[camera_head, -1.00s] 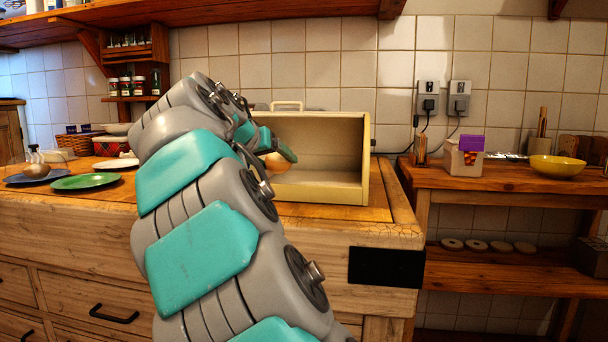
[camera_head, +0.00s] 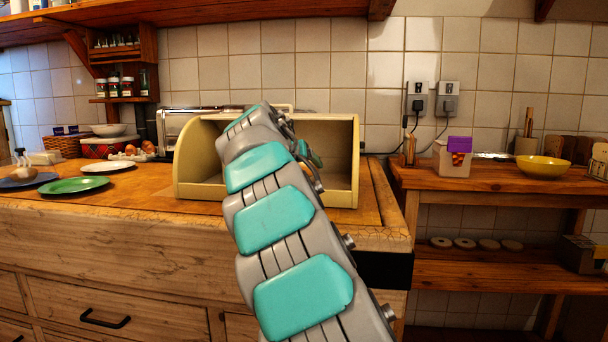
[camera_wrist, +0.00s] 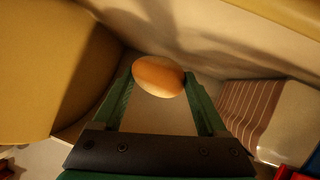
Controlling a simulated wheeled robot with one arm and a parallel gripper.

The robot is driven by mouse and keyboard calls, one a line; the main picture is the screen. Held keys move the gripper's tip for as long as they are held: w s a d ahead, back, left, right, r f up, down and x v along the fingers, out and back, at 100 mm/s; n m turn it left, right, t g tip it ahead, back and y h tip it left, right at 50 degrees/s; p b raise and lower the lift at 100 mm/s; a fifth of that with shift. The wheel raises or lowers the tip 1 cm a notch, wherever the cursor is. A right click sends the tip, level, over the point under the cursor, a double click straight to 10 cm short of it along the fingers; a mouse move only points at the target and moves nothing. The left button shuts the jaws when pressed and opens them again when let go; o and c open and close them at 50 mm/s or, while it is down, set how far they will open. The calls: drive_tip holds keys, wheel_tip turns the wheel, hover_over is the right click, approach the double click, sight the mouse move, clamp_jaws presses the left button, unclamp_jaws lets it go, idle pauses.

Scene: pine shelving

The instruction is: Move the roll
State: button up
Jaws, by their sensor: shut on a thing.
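The roll (camera_wrist: 158,78) is tan-brown and rounded. In the wrist view it sits between the two green fingertips of my gripper (camera_wrist: 160,88), which is shut on it. A cream bread bin (camera_head: 338,142) with an open front stands on the wooden counter in the head view. My arm crosses in front of the bin and hides its middle. Only a bit of green near my gripper shows at the bin opening there, and the roll is hidden. A yellowish curved wall (camera_wrist: 60,65) fills the left of the wrist view.
Left on the counter are a green plate (camera_head: 73,185), a white plate (camera_head: 108,167), a blue plate (camera_head: 30,180) and a basket (camera_head: 66,145). A metal appliance (camera_head: 170,125) stands behind the bin. On the right, a lower wooden table holds a yellow bowl (camera_head: 543,167) and a white container (camera_head: 452,160).

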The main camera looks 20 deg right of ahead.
drive_tip(key=shift+f, duration=1)
drive_tip(key=shift+f, duration=0.2)
drive_tip(key=o, duration=1.3)
drive_tip(key=shift+r, duration=0.1)
drive_tip(key=shift+r, duration=0.1)
drive_tip(key=b+v, duration=0.1)
drive_tip(key=v, duration=1.1)
drive_tip(key=shift+a, duration=0.1)
